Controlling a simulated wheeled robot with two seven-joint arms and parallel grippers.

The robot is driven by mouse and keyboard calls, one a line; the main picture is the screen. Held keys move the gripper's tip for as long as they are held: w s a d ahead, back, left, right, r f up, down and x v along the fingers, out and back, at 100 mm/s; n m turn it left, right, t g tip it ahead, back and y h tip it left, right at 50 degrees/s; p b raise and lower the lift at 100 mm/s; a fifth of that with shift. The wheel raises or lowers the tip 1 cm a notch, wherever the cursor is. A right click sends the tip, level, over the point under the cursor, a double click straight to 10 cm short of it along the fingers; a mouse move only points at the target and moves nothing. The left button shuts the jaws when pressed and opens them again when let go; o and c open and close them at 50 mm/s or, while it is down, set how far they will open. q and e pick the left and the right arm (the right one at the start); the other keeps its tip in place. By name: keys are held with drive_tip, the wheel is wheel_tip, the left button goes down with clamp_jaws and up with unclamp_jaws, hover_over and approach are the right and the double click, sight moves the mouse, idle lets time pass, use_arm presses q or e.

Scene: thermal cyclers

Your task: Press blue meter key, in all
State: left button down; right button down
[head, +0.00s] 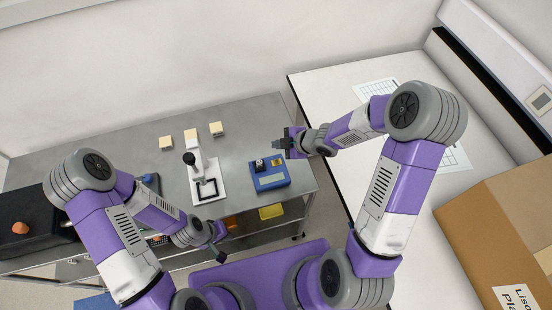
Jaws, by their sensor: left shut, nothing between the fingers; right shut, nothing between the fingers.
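A blue meter (268,182) with a pale front panel sits on the grey metal table (240,125), near its right end. A small dark and white part stands on its top; the key itself is too small to make out. My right gripper (279,144) is shut and empty, just beyond the meter's far edge in the picture, and appears apart from it. My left gripper (221,256) is shut and empty at the table's front edge, to the left of and nearer than the meter.
A white stand-like device (208,180) is left of the meter. Several small beige blocks (217,129) lie behind it. A black case (35,215) with an orange object (20,227) is at far left. A white bench (330,90) and cardboard box (480,235) are at right.

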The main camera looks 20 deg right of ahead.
sight(279, 164)
drive_tip(key=shift+f, duration=0.15)
wheel_tip(279, 164, down, 9)
drive_tip(key=b, duration=0.8)
drive_tip(key=shift+r, duration=0.2)
idle(1.5)
drive_tip(key=shift+f+b, duration=0.4)
drive_tip(key=shift+b, duration=0.2)
drive_tip(key=shift+f+b, duration=0.3)
drive_tip(key=shift+f, duration=0.05)
drive_tip(key=shift+r, duration=0.1)
idle(0.5)
drive_tip(key=shift+r+p, duration=0.7)
drive_tip(key=shift+p, duration=0.05)
